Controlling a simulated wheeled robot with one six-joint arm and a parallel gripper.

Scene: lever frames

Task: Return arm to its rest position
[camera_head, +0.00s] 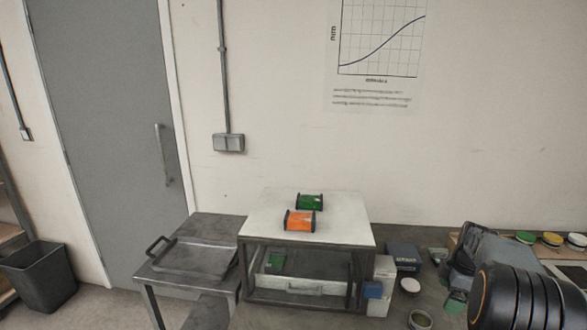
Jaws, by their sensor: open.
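A black ribbed part of my own arm (525,300) fills the lower right corner, with a grey-blue part (490,250) behind it that also looks like mine. I cannot make out my gripper's fingers in this view. A green block with black end plates (311,202) sits toward the back of a white-topped stand (345,225). An orange block with black end plates (299,221) sits in front of it, a little to the left. Both are clear of my arm.
A low metal table (205,222) with a handled tray (190,262) stands left of the stand. Under its top are a drawer-like box (300,285) and a green piece (276,262). Small boxes (403,256) and round tins (420,320) lie between stand and arm.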

